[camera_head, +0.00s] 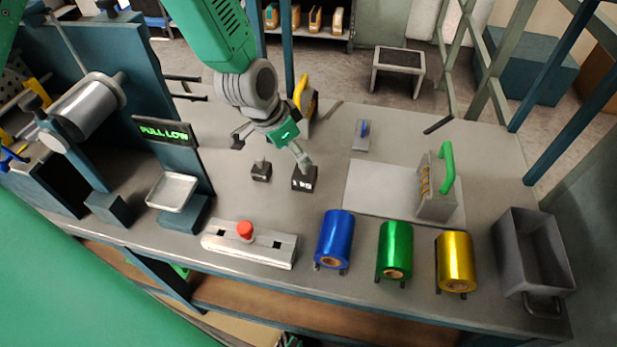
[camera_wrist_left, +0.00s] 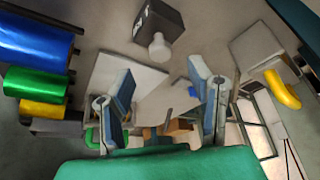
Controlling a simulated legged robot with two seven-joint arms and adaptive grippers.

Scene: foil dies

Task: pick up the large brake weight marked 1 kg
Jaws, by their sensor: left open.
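The large brake weight (camera_head: 304,184) is a dark block with white "1 kg" lettering, upright on the bench in the head view. In the left wrist view the weight (camera_wrist_left: 163,22) shows its pale round knob turned toward my left gripper (camera_wrist_left: 160,75). That gripper is open, its two blue-grey fingers apart, with the knob just beyond the gap between the tips. In the head view my left gripper (camera_head: 298,153) is close above the weight and partly overlaps its knob. I cannot tell whether they touch. A smaller dark weight (camera_head: 261,173) stands just left. My right gripper is not in view.
Blue (camera_head: 334,238), green (camera_head: 395,248) and yellow (camera_head: 455,260) foil rolls line the front edge, with a grey bin (camera_head: 533,255) to their right. A green-handled die (camera_head: 438,190) stands on a pale plate. A red-button box (camera_head: 246,244) and a "PULL LOW" display (camera_head: 163,132) are left.

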